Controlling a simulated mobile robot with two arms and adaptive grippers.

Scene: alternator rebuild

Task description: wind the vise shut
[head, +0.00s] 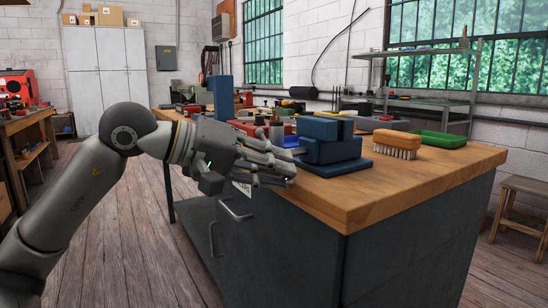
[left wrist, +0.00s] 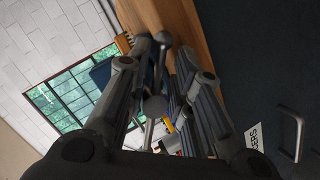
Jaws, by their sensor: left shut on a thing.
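The blue vise (head: 330,150) stands on its base plate near the front edge of the wooden workbench (head: 420,178). My left gripper (head: 283,168) is at the bench's front edge, just left of the vise, and is shut on the vise handle. In the left wrist view, the grey handle with its ball ends (left wrist: 154,106) shows between the fingers of my left gripper (left wrist: 165,62). The fingers hide much of the handle and screw in the head view, and the jaw gap is hard to make out. My right gripper is not in view.
A wooden brush (head: 396,142) and a green tray (head: 440,139) lie right of the vise. A tall blue block (head: 223,97) and several small parts stand behind it. Drawer handles (head: 237,208) stick out of the bench front below my gripper. The floor at left is clear.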

